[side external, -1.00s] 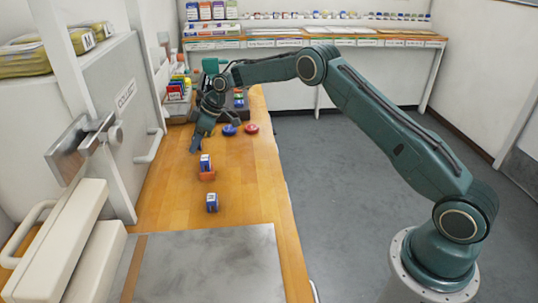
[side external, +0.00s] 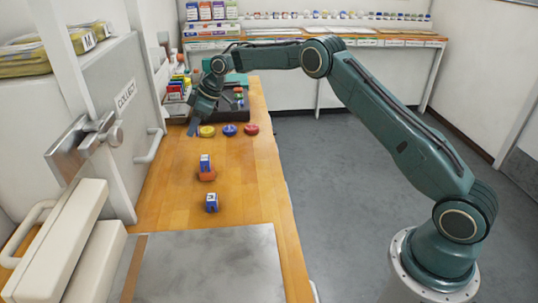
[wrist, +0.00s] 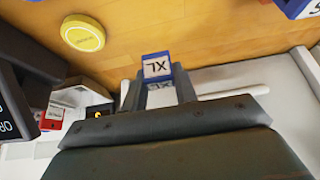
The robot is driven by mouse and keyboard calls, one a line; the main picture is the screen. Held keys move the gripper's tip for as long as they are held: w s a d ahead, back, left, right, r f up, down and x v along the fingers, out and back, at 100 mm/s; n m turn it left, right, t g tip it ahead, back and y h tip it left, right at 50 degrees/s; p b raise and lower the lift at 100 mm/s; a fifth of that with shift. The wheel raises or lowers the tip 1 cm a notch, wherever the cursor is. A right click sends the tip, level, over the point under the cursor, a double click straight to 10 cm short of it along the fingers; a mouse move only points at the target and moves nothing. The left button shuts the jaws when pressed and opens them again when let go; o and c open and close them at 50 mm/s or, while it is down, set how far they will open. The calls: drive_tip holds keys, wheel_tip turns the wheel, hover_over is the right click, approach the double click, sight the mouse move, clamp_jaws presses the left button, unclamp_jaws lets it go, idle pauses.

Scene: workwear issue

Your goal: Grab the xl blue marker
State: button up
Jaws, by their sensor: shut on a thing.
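A blue marker block with a white face reading XL (wrist: 157,66) sits between the fingertips of my gripper (wrist: 159,88) in the wrist view. My gripper is shut on it. In the side view my gripper (side external: 195,126) hangs over the left edge of the wooden bench, left of the yellow disc, with the blue marker small and hard to make out. Another blue marker block (side external: 205,162) stands on an orange disc (side external: 206,175). One more blue block (side external: 211,203) stands on the bench nearer the camera; their labels are too small to read.
Yellow (side external: 207,131), blue (side external: 230,130) and red (side external: 251,129) discs lie in a row on the bench (side external: 235,185). A dark tray (side external: 236,115) is behind them. A grey wall with a COLLECT sign (side external: 125,95) borders the left side.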

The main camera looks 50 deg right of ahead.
wheel_tip(320, 180, up, 5)
idle(0.3)
idle(0.5)
